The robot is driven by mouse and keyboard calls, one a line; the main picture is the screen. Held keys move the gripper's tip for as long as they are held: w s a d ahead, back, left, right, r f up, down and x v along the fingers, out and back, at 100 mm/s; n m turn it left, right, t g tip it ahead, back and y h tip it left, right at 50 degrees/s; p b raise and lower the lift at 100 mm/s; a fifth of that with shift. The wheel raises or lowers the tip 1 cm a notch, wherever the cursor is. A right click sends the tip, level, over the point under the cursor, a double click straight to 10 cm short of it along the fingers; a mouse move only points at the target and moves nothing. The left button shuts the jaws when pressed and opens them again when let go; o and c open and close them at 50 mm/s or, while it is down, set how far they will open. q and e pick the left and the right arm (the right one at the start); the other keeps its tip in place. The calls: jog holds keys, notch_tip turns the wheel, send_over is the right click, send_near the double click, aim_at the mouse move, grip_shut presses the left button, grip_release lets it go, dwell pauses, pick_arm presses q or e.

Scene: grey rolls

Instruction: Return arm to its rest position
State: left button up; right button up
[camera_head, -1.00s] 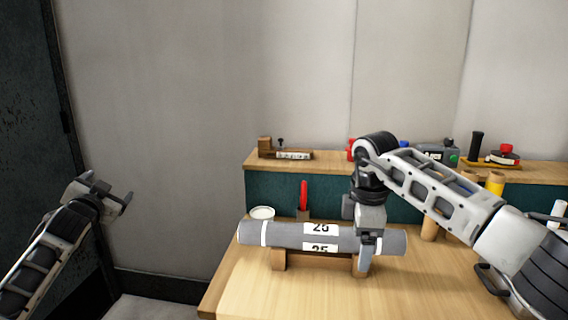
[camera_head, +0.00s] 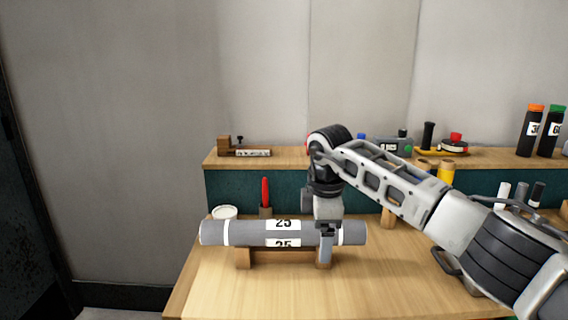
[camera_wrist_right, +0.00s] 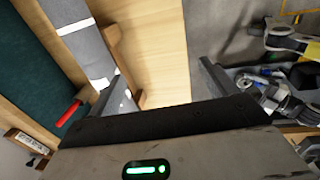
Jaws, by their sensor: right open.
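A grey roll (camera_head: 215,232) with white bands and a label reading 25 lies level on a wooden cradle (camera_head: 277,257) on the bench. My right gripper (camera_head: 326,252) points down at the right part of the roll, between the label and the right band, with a finger in front of it. In the right wrist view, my right gripper (camera_wrist_right: 165,82) has its fingers apart with bare wood between them. The roll (camera_wrist_right: 78,38) lies toward the left finger there; I cannot tell whether they touch. My left gripper is out of view.
A red-handled tool (camera_head: 265,192) and a white round container (camera_head: 224,212) stand behind the roll. A raised shelf (camera_head: 290,160) holds small items and dark bottles (camera_head: 528,130). Yellow and white cylinders stand at right. The bench front (camera_head: 240,295) is clear.

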jog(key=s+a+f+n+g+y, duration=0.1)
jog(key=s+a+f+n+y, duration=0.1)
jog(key=s+a+f+y, duration=0.35)
jog(key=s+a+f+n+g+y, duration=0.2)
jog(key=s+a+f+n+y, duration=0.1)
jog(key=a, duration=0.5)
jog(key=s+a+r+t+y, duration=0.1)
jog(key=s+a+r+y, duration=0.2)
jog(key=s+a+y, duration=0.5)
jog(key=d+f+m+t+h, duration=0.4)
jog(key=d+f+m+t, duration=0.1)
jog(key=d+m+t, duration=0.35)
jog(key=d+f+m+t+h, duration=0.45)
jog(key=d+m+t, duration=0.35)
jog(key=d+m, duration=0.2)
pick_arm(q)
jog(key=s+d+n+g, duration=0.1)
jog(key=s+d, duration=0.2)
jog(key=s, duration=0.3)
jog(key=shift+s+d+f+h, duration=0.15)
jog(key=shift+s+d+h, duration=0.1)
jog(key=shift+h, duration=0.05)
pick_arm(e)
jog(key=s+d+f+m+g+h, duration=0.2)
jog(key=s+d+f+g+h, duration=0.3)
jog(key=s+d+f, duration=0.5)
jog(key=s+f+g, duration=0.1)
jog(key=s, duration=0.3)
jog(key=shift+f, duration=0.3)
